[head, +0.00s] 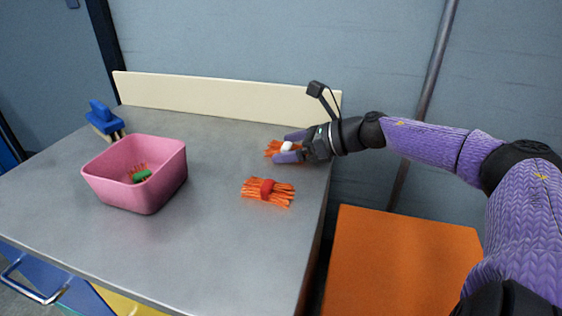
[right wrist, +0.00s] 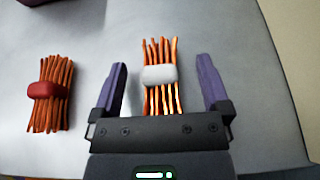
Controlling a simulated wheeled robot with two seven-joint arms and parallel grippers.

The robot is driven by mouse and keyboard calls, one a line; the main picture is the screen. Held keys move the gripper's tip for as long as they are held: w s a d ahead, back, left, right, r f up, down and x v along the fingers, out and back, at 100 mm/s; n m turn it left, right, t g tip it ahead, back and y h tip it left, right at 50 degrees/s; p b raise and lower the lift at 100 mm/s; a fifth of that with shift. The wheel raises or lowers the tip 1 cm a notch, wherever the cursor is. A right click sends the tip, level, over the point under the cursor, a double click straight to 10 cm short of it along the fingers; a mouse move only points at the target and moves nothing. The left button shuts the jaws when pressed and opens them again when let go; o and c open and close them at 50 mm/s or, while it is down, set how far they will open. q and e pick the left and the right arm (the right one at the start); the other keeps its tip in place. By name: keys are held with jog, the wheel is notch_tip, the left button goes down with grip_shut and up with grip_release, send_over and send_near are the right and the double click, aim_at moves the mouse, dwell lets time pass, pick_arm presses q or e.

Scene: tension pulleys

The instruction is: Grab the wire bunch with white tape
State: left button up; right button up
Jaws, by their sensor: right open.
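The wire bunch with white tape (head: 287,147) lies on the table near its back right edge, an orange bundle with a white band around its middle. In the right wrist view the same bunch (right wrist: 160,75) sits between my two fingers, with gaps on both sides. My right gripper (head: 288,147) is open around it, and the fingers do not appear to touch it. In the right wrist view my gripper (right wrist: 163,85) shows both purple fingers apart. My left gripper is not in view.
A wire bunch with red tape (head: 267,190) lies nearer the front, left of my gripper. A pink bin (head: 140,195) holds a bunch with green tape (head: 140,174). A blue-handled brush (head: 103,118) is at the back left. A cream board (head: 215,97) borders the back.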

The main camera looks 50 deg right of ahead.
jog(key=shift+r, duration=0.15)
grip_shut()
